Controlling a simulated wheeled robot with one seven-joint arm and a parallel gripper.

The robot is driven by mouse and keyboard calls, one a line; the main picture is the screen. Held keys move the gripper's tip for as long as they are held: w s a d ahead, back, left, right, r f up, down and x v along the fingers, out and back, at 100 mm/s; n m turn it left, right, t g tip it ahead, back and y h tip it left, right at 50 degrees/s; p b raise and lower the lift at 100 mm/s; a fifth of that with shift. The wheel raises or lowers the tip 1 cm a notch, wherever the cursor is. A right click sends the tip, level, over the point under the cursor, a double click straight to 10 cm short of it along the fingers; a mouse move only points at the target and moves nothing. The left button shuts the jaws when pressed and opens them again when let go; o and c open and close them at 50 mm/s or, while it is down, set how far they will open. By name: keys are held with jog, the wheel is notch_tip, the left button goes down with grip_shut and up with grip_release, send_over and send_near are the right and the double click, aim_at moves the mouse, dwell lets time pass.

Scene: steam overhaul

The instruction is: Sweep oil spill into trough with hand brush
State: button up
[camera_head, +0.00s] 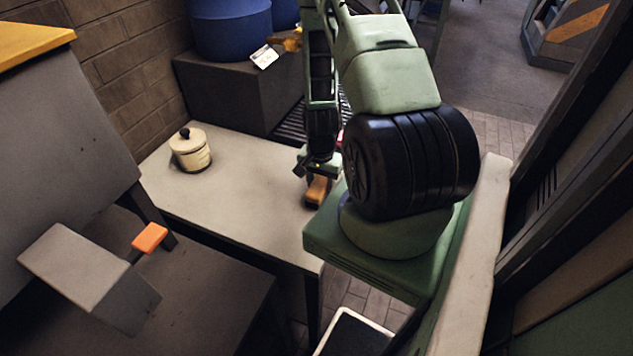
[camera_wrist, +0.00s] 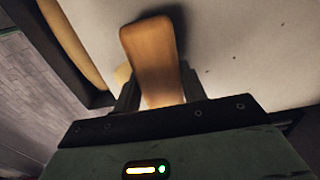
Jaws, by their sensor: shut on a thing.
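My gripper (camera_wrist: 150,95) is shut on the wooden handle of the hand brush (camera_wrist: 148,50), which sticks out between the fingers in the wrist view. In the head view the brush (camera_head: 318,189) shows as a small brown shape at the right end of the pale table (camera_head: 235,195), below my gripper (camera_head: 320,170). Its bristles cannot be made out, and I cannot tell whether it touches the tabletop. I cannot make out the oil spill or the trough for certain; my arm covers part of the scene.
A cream lidded pot (camera_head: 190,150) stands at the table's left rear. Blue drums (camera_head: 230,30) sit on a dark block (camera_head: 235,90) behind, with a dark grate beside it. A grey machine with an orange block (camera_head: 149,237) is at left. The middle of the table is clear.

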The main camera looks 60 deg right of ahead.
jog(key=shift+s+d, duration=0.25)
jog(key=shift+s, duration=1.5)
jog(key=shift+s+d, duration=0.2)
jog(key=shift+s, duration=1.55)
jog(key=shift+w+r, duration=0.1)
notch_tip(320, 180, up, 7)
jog(key=p, duration=0.5)
